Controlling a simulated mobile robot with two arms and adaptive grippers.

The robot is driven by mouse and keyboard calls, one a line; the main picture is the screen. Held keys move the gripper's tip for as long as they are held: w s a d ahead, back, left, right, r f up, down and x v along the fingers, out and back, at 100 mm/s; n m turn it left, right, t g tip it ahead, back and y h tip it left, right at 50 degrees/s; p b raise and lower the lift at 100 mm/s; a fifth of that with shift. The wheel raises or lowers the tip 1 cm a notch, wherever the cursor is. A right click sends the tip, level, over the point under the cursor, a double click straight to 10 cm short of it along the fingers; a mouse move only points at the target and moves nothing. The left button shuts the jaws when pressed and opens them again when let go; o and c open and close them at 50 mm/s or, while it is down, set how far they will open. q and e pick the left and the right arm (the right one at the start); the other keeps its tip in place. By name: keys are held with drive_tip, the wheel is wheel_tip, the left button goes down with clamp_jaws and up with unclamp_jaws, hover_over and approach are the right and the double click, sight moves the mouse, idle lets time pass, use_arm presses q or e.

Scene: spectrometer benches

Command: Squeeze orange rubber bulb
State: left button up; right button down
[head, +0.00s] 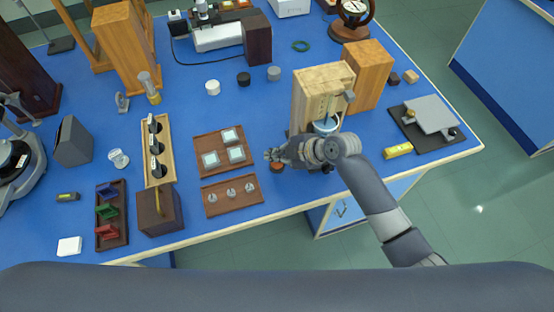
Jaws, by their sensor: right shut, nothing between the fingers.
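A small orange-brown rounded thing (277,168), likely the orange rubber bulb, shows at the front of the blue bench just below the tip of my right gripper. It is small and partly covered, so its shape is hard to tell. My right gripper (272,155) reaches in from the right, with its fingers pointing left. Its fingers are shut with nothing between them, right beside the orange-brown thing; I cannot tell whether they touch it. A wooden stand (317,95) with a round grey-blue part (326,124) stands just behind my right wrist. My left gripper is not in view.
Left of the gripper lie a brown tray with glass squares (211,141) and a brown tray with small clear pieces (218,206). A wooden block (367,75) stands behind right. A yellow item (398,151) and a dark board with a grey plate (433,143) lie right.

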sight(276, 164)
drive_tip(key=shift+f+b, duration=0.35)
drive_tip(key=shift+f, duration=0.1)
drive_tip(key=shift+f+b, duration=0.6)
drive_tip(key=shift+f, duration=0.05)
idle(0.7)
drive_tip(key=shift+r, duration=0.1)
drive_tip(key=shift+r+p, duration=0.85)
drive_tip(key=shift+r, duration=0.15)
wheel_tip(276, 164, up, 5)
drive_tip(key=p, duration=0.4)
drive_tip(key=shift+s, duration=0.1)
idle(0.7)
